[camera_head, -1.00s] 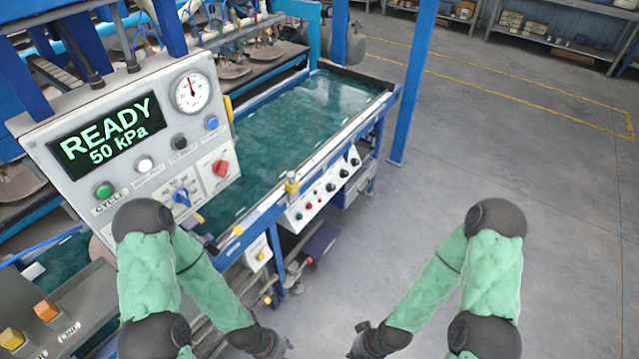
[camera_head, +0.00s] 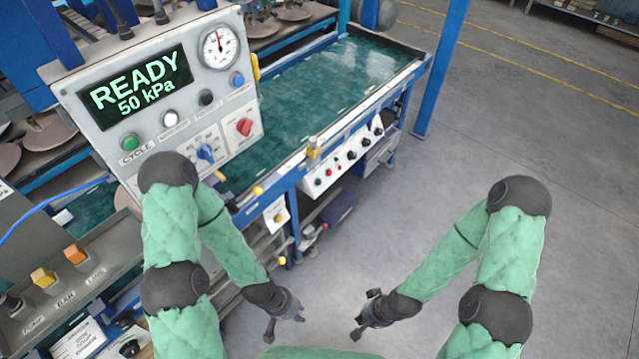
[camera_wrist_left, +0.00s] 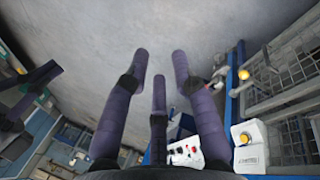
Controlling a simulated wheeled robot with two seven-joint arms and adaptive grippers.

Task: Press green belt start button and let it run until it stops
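The belt's white control panel (camera_head: 345,160) sits on the front side of the green belt (camera_head: 320,90). It carries a row of small buttons and dark knobs; a small greenish button (camera_head: 317,183) seems to be at its left end, beside red ones. The panel also shows in the left wrist view (camera_wrist_left: 186,152), partly hidden behind my fingers. My left gripper (camera_head: 287,320) is open and empty, low in front of the machine and apart from the panel. Its spread fingers show in the left wrist view (camera_wrist_left: 160,65). My right gripper (camera_head: 362,320) is open and empty over the floor, to the right.
A larger console (camera_head: 150,90) reads READY 50 kPa and has a green CYCLE button (camera_head: 130,143). A small white box with a yellow button (camera_head: 277,215) hangs below the belt rail. A blue post (camera_head: 440,70) stands at the belt's right end. Floor on the right is clear.

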